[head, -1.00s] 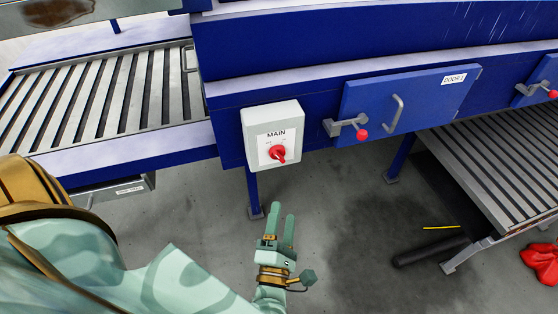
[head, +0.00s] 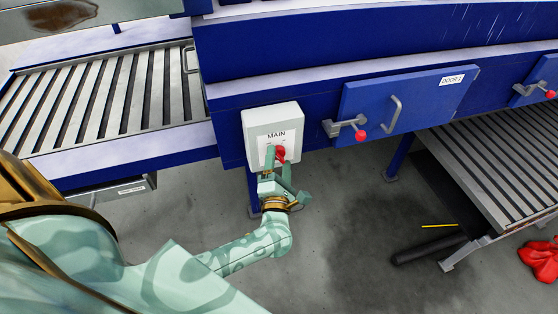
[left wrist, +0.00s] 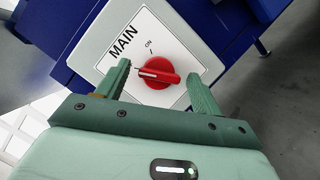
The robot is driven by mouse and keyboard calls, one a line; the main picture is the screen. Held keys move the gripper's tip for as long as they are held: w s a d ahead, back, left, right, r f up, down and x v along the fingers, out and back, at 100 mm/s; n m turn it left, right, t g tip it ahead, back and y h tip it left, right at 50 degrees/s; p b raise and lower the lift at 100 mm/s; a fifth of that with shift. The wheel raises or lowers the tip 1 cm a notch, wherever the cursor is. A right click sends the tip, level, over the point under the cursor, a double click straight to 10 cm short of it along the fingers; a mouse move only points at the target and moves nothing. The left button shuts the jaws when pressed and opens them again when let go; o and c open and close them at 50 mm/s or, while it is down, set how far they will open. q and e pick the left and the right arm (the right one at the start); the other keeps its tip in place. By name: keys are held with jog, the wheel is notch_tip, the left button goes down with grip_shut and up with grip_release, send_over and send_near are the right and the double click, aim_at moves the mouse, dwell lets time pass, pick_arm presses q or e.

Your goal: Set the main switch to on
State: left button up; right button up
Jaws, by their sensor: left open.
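The main switch is a light grey box (head: 272,122) labelled MAIN, fixed to the blue machine's side. It carries a red rotary knob (head: 281,155). In the left wrist view the knob (left wrist: 158,73) has a white pointer line aimed left, away from the ON mark (left wrist: 149,45). My left gripper (head: 277,162) is at the switch front, open. In the left wrist view its fingers (left wrist: 160,76) stand on either side of the knob, with visible gaps. The left finger covers part of the label. My right gripper is out of view.
A blue door (head: 408,104) with a handle and a red-tipped latch (head: 346,128) is right of the switch. A slatted conveyor (head: 110,98) lies left, another (head: 500,170) right. A black cylinder (head: 425,251) and red cloth-like item (head: 540,262) lie on the floor.

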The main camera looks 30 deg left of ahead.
pick_arm(q)
jog(key=shift+w+a, duration=0.1)
jog(key=shift+w, duration=0.05)
jog(key=c, duration=1)
jog(key=shift+r+m+p, duration=0.2)
jog(key=shift+m+p, duration=0.3)
jog(key=shift+p, duration=0.15)
jog(key=m+g+p, duration=0.1)
jog(key=m+p, duration=0.1)
jog(key=p, duration=0.1)
jog(key=m+h+p, duration=0.1)
jog(key=m+p, duration=0.2)
jog(key=p, duration=0.1)
jog(key=m+g+h+p, duration=0.1)
jog(key=m+p, duration=0.1)
jog(key=p, duration=0.2)
jog(key=shift+r+m+g, duration=0.25)
jog(key=shift+m+g, duration=0.05)
jog(key=shift+m, duration=0.1)
jog(key=shift+f+m+g+p, duration=0.2)
jog(key=shift+m+g+p, duration=0.4)
jog(key=shift+m+p, duration=0.8)
jog(key=o, duration=1)
